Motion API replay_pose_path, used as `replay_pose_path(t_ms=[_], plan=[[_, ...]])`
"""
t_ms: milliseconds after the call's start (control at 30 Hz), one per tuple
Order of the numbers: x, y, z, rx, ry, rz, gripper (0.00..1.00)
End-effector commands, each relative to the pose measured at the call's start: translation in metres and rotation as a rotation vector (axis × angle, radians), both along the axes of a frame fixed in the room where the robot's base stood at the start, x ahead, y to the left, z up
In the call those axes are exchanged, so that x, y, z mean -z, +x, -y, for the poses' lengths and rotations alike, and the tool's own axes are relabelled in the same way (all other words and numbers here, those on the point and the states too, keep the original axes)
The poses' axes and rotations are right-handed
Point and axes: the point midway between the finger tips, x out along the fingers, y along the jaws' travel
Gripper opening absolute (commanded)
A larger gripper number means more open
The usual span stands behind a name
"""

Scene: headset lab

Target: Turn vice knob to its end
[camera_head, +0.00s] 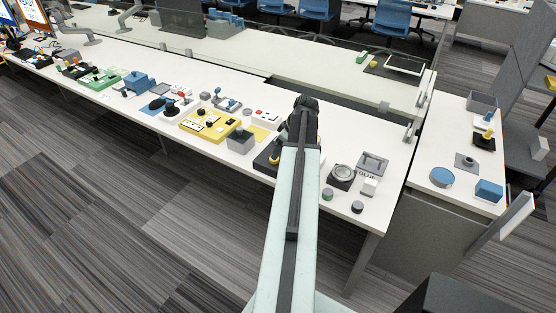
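My arm reaches forward over the white bench, and my gripper (305,104) is at its far end, dark and seen from behind. Its fingers are hidden by the wrist, so I cannot tell whether it is open or shut, or whether it touches anything. I cannot pick out the vice or its knob for certain. A dark-based device with a yellow part (273,157) shows just left of my arm, partly covered by it. A blue block-like device (138,83) stands further left on the bench.
A yellow panel (208,125) and a grey open box (240,140) stand left of my arm. A round dial on a black base (342,175), a grey box (372,164) and small knobs (357,207) stand right. A side table holds a blue-topped cylinder (442,177).

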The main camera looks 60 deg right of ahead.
Motion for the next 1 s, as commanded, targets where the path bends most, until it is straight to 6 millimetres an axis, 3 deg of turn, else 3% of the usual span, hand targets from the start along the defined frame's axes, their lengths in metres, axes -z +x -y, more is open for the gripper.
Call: replay_pose_path(t_ms=[33,233,567,767,1000], plan=[[0.018,0.004,0.001,-0.001,0.000,0.000,0.58],[0.048,0.016,0.001,0.000,-0.001,0.000,0.58],[0.049,0.019,0.001,0.002,0.000,0.000,0.58],[0.049,0.019,0.001,0.002,0.000,-0.001,0.02],[0.049,0.017,0.003,0.020,-0.003,0.000,0.00]])
